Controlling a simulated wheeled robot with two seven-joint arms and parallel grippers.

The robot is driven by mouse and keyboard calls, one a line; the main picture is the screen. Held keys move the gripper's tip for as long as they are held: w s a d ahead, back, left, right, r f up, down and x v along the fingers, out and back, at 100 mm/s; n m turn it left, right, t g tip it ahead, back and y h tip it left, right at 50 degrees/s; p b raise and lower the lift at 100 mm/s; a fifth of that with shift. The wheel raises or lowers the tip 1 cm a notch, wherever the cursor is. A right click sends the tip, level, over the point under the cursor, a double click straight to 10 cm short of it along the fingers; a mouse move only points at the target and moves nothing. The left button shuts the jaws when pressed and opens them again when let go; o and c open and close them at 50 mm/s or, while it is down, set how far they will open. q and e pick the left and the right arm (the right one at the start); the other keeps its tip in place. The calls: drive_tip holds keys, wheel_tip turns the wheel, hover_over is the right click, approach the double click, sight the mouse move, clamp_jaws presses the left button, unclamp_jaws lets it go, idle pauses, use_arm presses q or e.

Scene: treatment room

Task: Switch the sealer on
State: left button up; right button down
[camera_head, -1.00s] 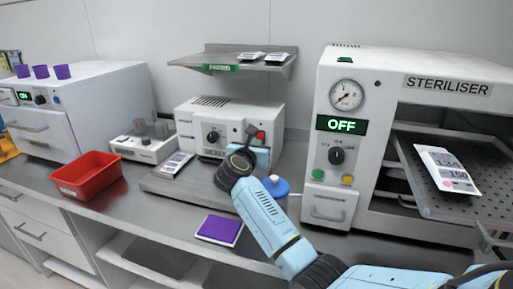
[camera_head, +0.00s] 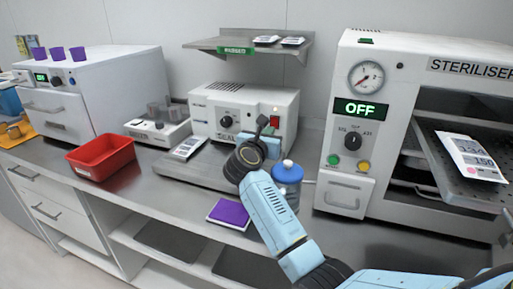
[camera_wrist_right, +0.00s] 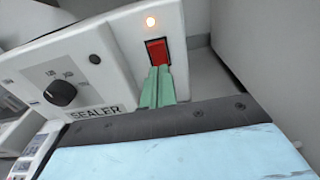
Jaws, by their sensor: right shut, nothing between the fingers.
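The sealer (camera_head: 243,98) is a white box with a black dial, standing on the counter at the middle of the head view. My left gripper is not in view.
The steriliser (camera_head: 347,75) at right reads OFF, with its tray (camera_head: 455,185) pulled out. A blue-capped jar (camera_head: 287,180) stands close beside my right wrist. A purple pad (camera_head: 230,214), a red bin (camera_head: 100,157) and a shelf (camera_head: 235,42) are nearby.

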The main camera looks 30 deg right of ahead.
drive_tip(key=v, duration=1.1)
drive_tip(key=shift+p, duration=0.3)
drive_tip(key=shift+s, duration=0.15)
